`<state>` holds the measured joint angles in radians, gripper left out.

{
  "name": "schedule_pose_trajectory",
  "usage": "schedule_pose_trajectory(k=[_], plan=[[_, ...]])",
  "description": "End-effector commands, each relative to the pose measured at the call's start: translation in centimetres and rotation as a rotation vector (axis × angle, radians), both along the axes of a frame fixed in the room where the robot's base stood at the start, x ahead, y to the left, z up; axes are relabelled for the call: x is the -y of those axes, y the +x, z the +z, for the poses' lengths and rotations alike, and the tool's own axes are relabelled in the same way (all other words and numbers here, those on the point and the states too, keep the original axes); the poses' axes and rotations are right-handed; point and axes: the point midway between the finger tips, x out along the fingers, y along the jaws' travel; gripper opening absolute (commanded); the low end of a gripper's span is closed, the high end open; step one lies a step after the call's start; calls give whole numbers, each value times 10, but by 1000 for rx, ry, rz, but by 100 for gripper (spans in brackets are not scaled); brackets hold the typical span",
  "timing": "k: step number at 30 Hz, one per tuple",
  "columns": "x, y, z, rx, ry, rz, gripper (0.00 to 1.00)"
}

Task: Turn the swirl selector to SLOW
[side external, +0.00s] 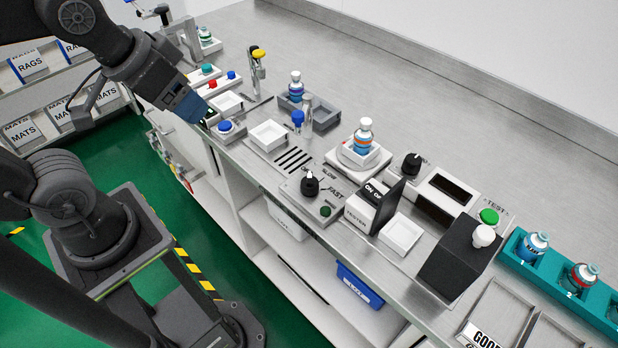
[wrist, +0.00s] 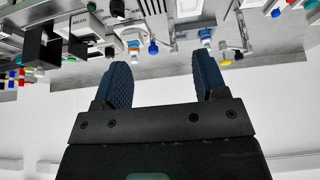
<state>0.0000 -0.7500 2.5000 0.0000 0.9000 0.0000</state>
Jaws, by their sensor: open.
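The swirl selector is a black knob (side external: 309,184) with a white mark on a light grey panel (side external: 294,190) at the front edge of the counter. The panel carries the printed words SLOW and FAST. The white mark sits on the far side of the knob; I cannot tell surely which word it points to. A green button (side external: 325,211) is on the same panel. My gripper (side external: 190,108) is in the side view at the upper left, well away from the knob, over the counter's left end. In the wrist view my gripper (wrist: 163,82) is open with nothing between its fingers.
A bottle stands on the white swirl plate (side external: 345,157) behind the knob. A black-and-white ON/OFF tester box (side external: 364,211) stands just right of it. A white tray (side external: 267,135) and a blue button (side external: 225,126) lie between my gripper and the knob. The counter's back is clear.

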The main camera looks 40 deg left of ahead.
Motion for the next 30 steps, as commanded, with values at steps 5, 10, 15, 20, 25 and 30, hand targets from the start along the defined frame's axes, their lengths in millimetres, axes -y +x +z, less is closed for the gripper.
schedule_pose_trajectory(k=[5, 10, 15, 20, 25, 30], plan=[[4, 8, 2, -30, -19, 22, 64], [20, 41, 4, -142, -76, 116, 64], [48, 84, -5, -276, -115, 256, 64], [81, 120, -28, -388, -118, 398, 64], [110, 144, -57, -464, -96, 520, 64], [124, 153, -73, -494, -81, 583, 64]])
